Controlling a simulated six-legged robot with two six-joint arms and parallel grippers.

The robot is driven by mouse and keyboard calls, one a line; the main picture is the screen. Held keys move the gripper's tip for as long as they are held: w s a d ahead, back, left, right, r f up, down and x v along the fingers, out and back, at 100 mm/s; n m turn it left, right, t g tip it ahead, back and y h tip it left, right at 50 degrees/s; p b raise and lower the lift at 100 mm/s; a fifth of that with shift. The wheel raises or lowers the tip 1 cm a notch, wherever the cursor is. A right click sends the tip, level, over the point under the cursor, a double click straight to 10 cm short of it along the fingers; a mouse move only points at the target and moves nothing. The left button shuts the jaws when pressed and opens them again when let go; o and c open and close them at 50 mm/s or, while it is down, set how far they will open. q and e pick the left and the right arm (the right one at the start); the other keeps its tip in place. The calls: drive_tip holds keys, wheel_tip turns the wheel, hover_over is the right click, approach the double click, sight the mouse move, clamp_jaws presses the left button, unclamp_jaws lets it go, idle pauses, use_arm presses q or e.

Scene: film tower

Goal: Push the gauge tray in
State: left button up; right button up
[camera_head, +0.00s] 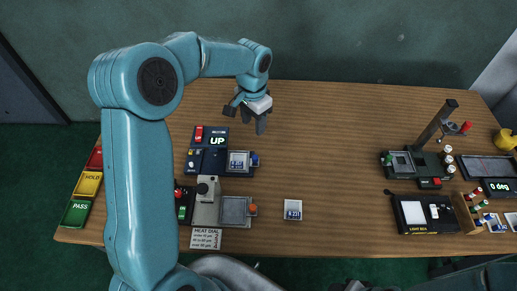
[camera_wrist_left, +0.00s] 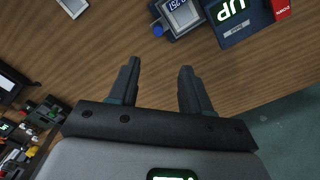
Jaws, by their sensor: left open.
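The gauge appears to be the dark blue unit (camera_head: 208,160) with a lit "UP" display, left of the table's middle. Its tray (camera_head: 239,168) sticks out to the right, holding a small white-framed film piece (camera_head: 239,158), with a blue knob (camera_head: 255,160) at its outer end. In the left wrist view the tray (camera_wrist_left: 188,30) and blue knob (camera_wrist_left: 157,31) show at the top. My left gripper (camera_head: 247,115) is open and empty, above the table behind the tray. Its fingers (camera_wrist_left: 158,67) point toward the knob side, apart from it. My right gripper is not in view.
Coloured bins (camera_head: 88,184) line the left edge; several devices, including a light box (camera_head: 424,215), fill the right. The table's middle is clear.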

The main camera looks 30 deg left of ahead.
sight(254, 157)
use_arm(q)
drive_tip(key=f+p, duration=0.2)
drive_tip(key=f, duration=1.3)
drive_tip(key=shift+d+f, duration=0.2)
drive_tip(key=shift+s+f, duration=0.1)
drive_tip(key=shift+f, duration=0.35)
clamp_jaws()
drive_tip(key=shift+a, duration=0.1)
